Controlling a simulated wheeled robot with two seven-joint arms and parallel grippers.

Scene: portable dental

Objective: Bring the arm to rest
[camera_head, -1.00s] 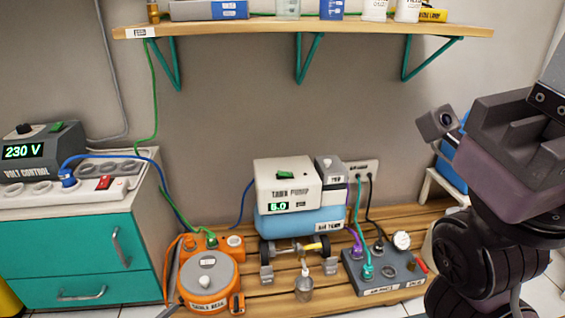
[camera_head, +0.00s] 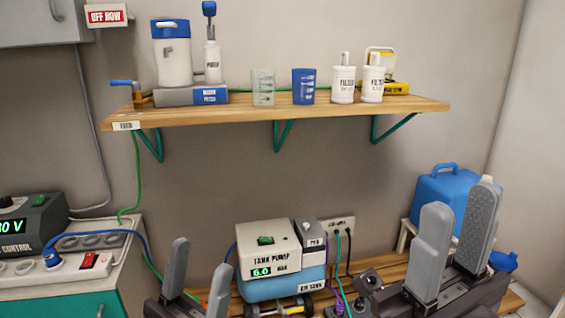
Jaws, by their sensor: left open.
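My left gripper (camera_head: 201,260) shows at the bottom, left of the tank pump, with two grey fingers pointing up and apart. It is open and nothing shows between its fingers. My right gripper (camera_head: 461,205) stands at the lower right with its two grey fingers upright and apart. It is open and empty, in front of a blue container in the view. The arms below both grippers are mostly cut off by the lower edge.
A wooden shelf (camera_head: 290,110) with bottles and cups runs above the grippers. The tank pump (camera_head: 268,249) stands between them on a wooden bench. A blue container (camera_head: 446,192) is at right. A power strip (camera_head: 80,270) is at left.

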